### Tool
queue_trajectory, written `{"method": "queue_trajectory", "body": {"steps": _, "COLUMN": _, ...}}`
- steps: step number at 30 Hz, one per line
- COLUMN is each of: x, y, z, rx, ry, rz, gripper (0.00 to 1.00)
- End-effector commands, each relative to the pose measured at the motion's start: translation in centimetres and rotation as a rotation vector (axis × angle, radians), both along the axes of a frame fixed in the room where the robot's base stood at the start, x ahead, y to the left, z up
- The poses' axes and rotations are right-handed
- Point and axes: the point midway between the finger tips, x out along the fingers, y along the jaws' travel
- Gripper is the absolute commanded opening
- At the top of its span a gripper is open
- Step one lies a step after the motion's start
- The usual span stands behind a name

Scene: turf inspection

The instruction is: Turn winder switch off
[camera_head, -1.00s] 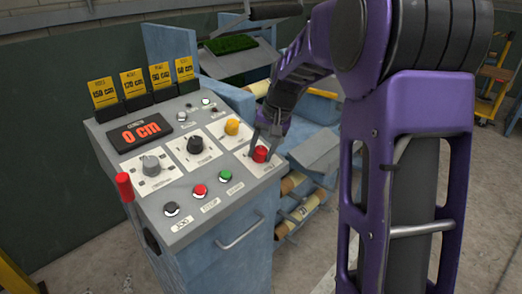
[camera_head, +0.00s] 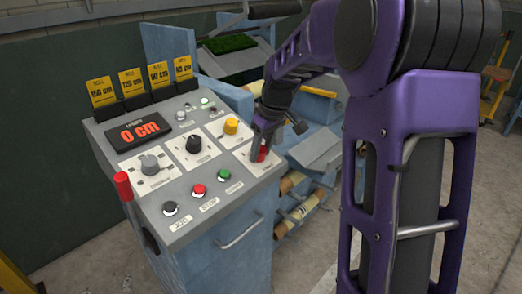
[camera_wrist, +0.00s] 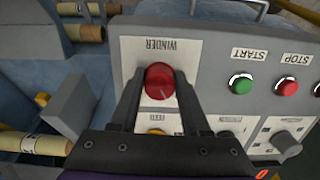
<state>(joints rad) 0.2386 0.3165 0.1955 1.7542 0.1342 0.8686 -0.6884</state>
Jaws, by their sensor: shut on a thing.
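The winder switch is a red knob (camera_wrist: 161,80) on a white plate labelled WINDER (camera_wrist: 160,46), at the right edge of the console's sloped top. In the head view the red knob (camera_head: 262,154) is partly hidden by my gripper. My gripper (camera_wrist: 160,85) comes down from above with one finger on each side of the knob and is shut on it. A pale line on the knob shows in the wrist view; its exact setting is hard to tell.
The grey console (camera_head: 225,196) also bears a yellow knob (camera_head: 231,126), a black knob (camera_head: 194,144), a grey knob (camera_head: 150,163), a red stop button (camera_head: 199,190) and a green start button (camera_head: 224,174). A red-handled lever (camera_head: 123,186) stands at the left. The display (camera_head: 139,131) reads 0 cm.

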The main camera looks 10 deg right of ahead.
Motion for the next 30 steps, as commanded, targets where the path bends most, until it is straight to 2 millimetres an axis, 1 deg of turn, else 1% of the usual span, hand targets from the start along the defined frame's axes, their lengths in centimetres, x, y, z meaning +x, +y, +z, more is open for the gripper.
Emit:
{"method": "queue_trajectory", "body": {"steps": 6, "x": 0.09, "y": -0.03, "z": 0.11, "rx": -0.04, "ry": -0.031, "rz": 0.135, "gripper": 0.0}}
{"method": "queue_trajectory", "body": {"steps": 12, "x": 0.12, "y": -0.07, "z": 0.12, "rx": -0.065, "ry": -0.047, "rz": 0.214, "gripper": 0.0}}
{"method": "queue_trajectory", "body": {"steps": 19, "x": 0.14, "y": -0.07, "z": 0.14, "rx": -0.077, "ry": -0.057, "rz": 0.255, "gripper": 0.0}}
{"method": "queue_trajectory", "body": {"steps": 30, "x": 0.15, "y": -0.05, "z": 0.15, "rx": -0.08, "ry": -0.057, "rz": 0.26, "gripper": 0.0}}
